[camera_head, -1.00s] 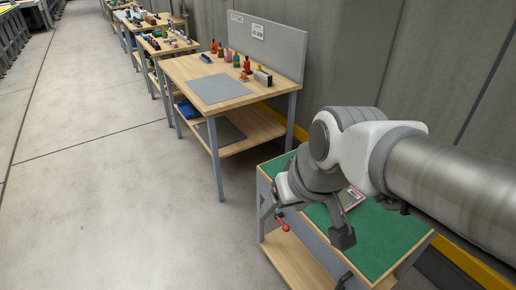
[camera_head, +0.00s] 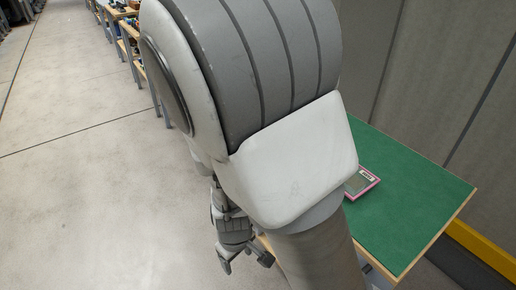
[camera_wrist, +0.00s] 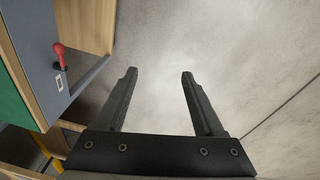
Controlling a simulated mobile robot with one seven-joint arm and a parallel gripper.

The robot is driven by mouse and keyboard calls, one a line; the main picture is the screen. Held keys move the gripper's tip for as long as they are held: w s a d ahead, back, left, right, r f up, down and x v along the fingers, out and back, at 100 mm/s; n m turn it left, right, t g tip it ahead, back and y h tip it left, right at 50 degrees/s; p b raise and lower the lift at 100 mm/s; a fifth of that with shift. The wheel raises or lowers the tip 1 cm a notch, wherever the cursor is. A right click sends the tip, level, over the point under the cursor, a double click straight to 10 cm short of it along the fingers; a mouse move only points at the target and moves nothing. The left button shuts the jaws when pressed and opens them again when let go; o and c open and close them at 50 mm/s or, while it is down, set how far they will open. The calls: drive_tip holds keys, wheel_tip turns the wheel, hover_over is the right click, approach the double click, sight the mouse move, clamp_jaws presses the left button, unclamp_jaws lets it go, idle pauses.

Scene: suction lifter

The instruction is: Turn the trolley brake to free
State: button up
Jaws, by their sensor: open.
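A lever with a red knob (camera_wrist: 60,55) sticks out from the grey side panel (camera_wrist: 38,52) of a green-topped table, at the left of the wrist view. I take it to be the trolley brake. A small white label (camera_wrist: 60,84) is beside it on the panel. My gripper (camera_wrist: 159,75) is open and empty, with both fingers over bare floor, to the right of the lever and apart from it. In the head view my gripper (camera_head: 245,263) hangs low, left of the green table top (camera_head: 415,190). My arm hides the lever there.
A pink-edged device (camera_head: 362,182) lies on the green top. Benches with small items (camera_head: 128,30) stand at the back, partly behind my arm. A yellow strip (camera_head: 478,250) runs along the wall at right. The floor (camera_head: 80,200) at left is clear.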

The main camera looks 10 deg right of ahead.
drive_tip(key=d+f+n+t+h+b, duration=0.1)
drive_tip(key=d+f+n+h+b, duration=0.25)
drive_tip(key=f, duration=0.45)
drive_tip(key=d+f+n+t+h+b, duration=0.2)
drive_tip(key=d+f+b, duration=0.25)
drive_tip(key=f, duration=0.35)
drive_tip(key=w+d+f+n+t+h+b, duration=0.1)
drive_tip(key=w+d+n+t+b, duration=0.1)
drive_tip(key=w+d+b, duration=0.2)
drive_tip(key=w+d+f+n+t+h+b, duration=0.1)
drive_tip(key=w+d+n+t+b, duration=0.1)
drive_tip(key=w, duration=0.8)
drive_tip(key=w+d+f+n+t+h+b, duration=0.1)
drive_tip(key=w+d+n+t+b, duration=0.2)
drive_tip(key=w+d+b, duration=0.3)
drive_tip(key=shift+w+d+f+t, duration=0.3)
drive_tip(key=shift+w+d+f, duration=0.05)
drive_tip(key=shift+w+d, duration=0.45)
drive_tip(key=shift+a, duration=0.1)
clamp_jaws()
drive_tip(key=shift+f, duration=0.2)
